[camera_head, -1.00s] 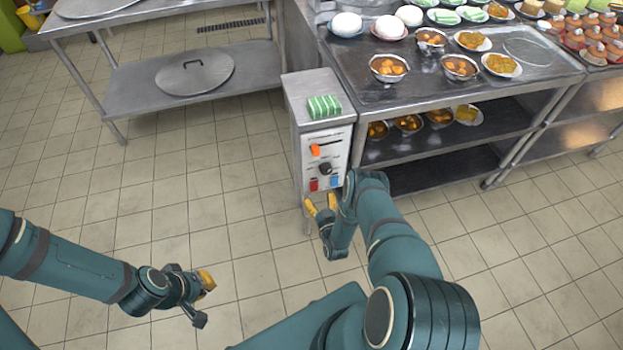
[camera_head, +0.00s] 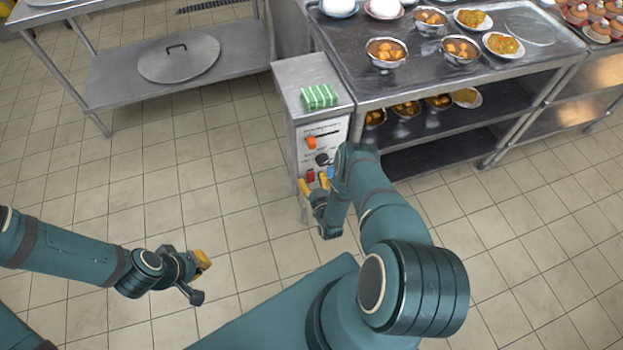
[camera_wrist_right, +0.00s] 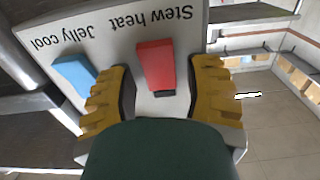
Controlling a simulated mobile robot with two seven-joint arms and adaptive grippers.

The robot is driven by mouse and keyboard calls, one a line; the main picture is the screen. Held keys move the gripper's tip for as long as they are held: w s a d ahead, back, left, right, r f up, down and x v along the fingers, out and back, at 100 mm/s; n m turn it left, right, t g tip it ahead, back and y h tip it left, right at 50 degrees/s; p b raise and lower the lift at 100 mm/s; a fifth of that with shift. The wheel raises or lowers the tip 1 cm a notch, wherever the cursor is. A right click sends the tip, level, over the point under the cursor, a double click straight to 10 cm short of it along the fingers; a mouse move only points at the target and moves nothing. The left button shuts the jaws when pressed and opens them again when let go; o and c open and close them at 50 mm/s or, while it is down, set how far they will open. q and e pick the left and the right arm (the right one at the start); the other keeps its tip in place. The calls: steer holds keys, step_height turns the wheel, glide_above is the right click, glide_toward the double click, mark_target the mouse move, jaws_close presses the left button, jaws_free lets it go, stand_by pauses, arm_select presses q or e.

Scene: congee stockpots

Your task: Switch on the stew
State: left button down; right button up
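The control panel (camera_head: 322,140) is on the front of a small metal cabinet. It has an orange switch (camera_head: 311,142), a dark knob (camera_head: 321,158), a red switch (camera_head: 309,175) and a blue switch. In the right wrist view the panel is upside down; the red switch (camera_wrist_right: 156,66) is by "Stew heat" and the blue switch (camera_wrist_right: 74,73) by "Jelly cool". My right gripper (camera_wrist_right: 163,88) is open, its yellow fingers on either side of the red switch, with gaps visible. My left gripper (camera_head: 200,275) hangs over the floor, far from the panel; its finger opening is unclear.
A green-striped block (camera_head: 319,96) lies on the cabinet top (camera_head: 300,72). To the right is a steel table (camera_head: 400,92) with bowls and plates of food. At the left, a shelf holds a round lid (camera_head: 180,58). The tiled floor before the cabinet is clear.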

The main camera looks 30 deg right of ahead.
jaws_close()
steer(key=shift+f+t+h, duration=0.15)
steer(key=shift+t+h, duration=0.15)
steer(key=shift+t, duration=1.2)
steer(key=shift+w, duration=0.1)
steer(key=shift+o, duration=2)
jaws_free()
steer(key=shift+g, duration=0.3)
